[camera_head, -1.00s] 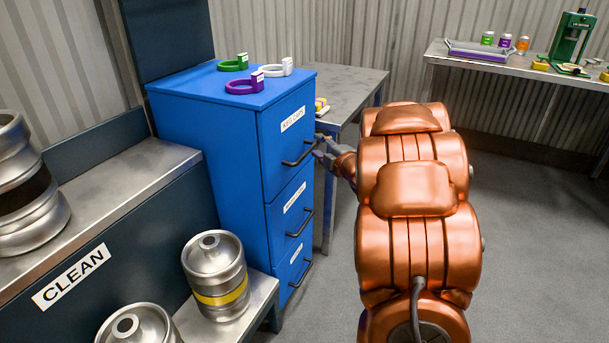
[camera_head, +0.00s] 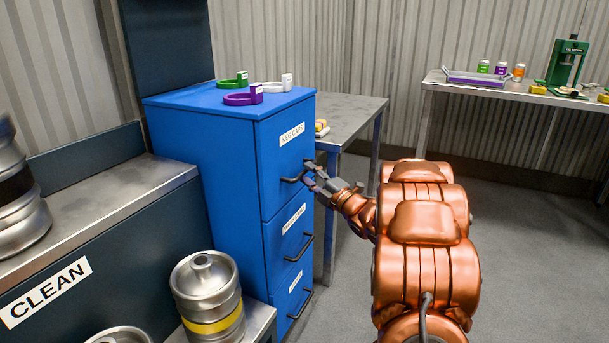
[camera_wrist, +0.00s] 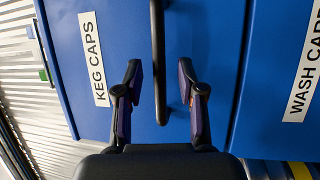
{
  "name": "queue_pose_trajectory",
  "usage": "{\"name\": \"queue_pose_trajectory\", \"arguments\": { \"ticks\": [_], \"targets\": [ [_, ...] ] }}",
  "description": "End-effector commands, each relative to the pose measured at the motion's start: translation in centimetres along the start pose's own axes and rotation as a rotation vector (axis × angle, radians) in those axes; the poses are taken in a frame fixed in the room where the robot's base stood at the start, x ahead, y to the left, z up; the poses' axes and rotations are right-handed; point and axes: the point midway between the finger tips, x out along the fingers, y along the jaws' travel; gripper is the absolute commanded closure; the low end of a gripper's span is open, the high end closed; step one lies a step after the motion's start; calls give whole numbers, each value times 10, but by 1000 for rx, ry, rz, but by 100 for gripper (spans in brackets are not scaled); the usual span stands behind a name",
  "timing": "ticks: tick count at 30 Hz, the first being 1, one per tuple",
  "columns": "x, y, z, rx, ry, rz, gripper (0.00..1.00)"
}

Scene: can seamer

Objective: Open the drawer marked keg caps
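The top drawer (camera_head: 285,155) of the blue cabinet is labelled KEG CAPS and stands closed. Its dark bar handle (camera_head: 292,179) is partly covered by my gripper (camera_head: 312,175). In the wrist view, the KEG CAPS label (camera_wrist: 94,60) lies left of the handle (camera_wrist: 158,60). My gripper (camera_wrist: 162,95) is open there, with one purple-padded finger on each side of the handle. A gap shows between the fingers and the bar, so it is not clamped. The depth of the fingers around the bar is hard to tell.
Lower drawers (camera_head: 290,237) have similar handles; the one below reads WASH CAPS. Green, white and purple rings (camera_head: 242,98) lie on the cabinet top. A grey table (camera_head: 345,116) stands right of the cabinet. A keg (camera_head: 208,295) stands at front left. Floor before the drawers is clear.

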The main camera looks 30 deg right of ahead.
Motion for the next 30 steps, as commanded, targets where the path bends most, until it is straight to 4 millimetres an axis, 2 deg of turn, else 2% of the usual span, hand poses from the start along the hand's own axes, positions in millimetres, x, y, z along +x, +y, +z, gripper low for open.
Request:
{"name": "queue_pose_trajectory", "arguments": {
  "ticks": [6,17,28,30],
  "targets": [
    [19,0,0,-2,1,2,61],
    [22,0,0,-1,0,0,61],
    [22,0,0,-1,-1,0,99],
    [22,0,0,-1,-1,0,100]
  ]
}}
